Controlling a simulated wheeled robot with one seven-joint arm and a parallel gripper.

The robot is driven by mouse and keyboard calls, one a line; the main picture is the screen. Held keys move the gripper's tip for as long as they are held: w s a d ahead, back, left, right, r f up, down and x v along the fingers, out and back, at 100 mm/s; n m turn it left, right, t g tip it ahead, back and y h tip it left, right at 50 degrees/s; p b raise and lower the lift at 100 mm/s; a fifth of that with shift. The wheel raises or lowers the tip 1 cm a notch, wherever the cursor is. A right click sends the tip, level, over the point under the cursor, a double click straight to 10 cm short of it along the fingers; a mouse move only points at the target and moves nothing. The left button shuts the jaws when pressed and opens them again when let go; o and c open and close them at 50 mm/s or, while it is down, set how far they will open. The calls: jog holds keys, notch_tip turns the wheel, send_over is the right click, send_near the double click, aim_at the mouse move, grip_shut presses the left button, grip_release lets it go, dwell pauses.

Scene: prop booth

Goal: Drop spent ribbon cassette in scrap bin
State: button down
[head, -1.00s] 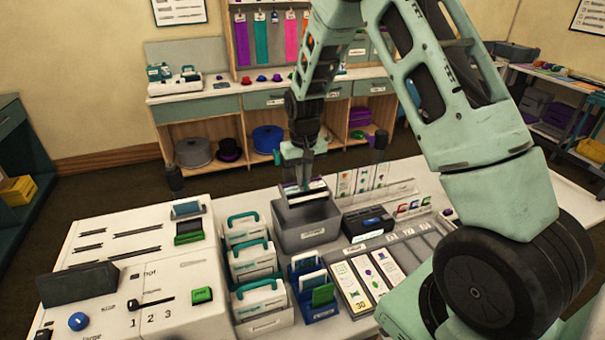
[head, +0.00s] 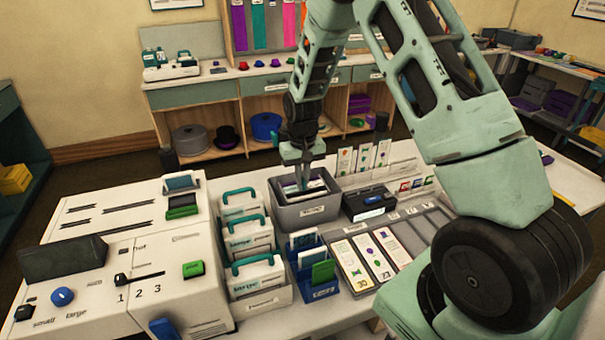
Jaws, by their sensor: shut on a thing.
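A grey open bin (head: 305,215) with a small label I cannot read stands in the middle of the white counter; it appears to be the scrap bin. My gripper (head: 303,180) points straight down, its fingers in the bin's mouth. It is shut on the ribbon cassette (head: 308,187), a pale slab with dark and purple parts, which sits at or just below the rim level. The gripper and the bin wall hide part of the cassette. I cannot tell whether it touches the bin's floor or other contents.
Left of the bin, white cartridges with teal handles (head: 249,238) stand in holders. A blue card holder (head: 313,265) is in front, a black device (head: 369,203) to the right. Upright cards (head: 364,158) stand behind right. A white machine (head: 110,260) fills the left.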

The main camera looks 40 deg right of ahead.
jog(key=c, duration=1.5)
grip_release()
jog(key=shift+o, duration=0.2)
notch_tip(320, 180, up, 17)
jog(key=b, duration=0.3)
jog(key=shift+r, duration=0.15)
jog(key=shift+a, duration=0.15)
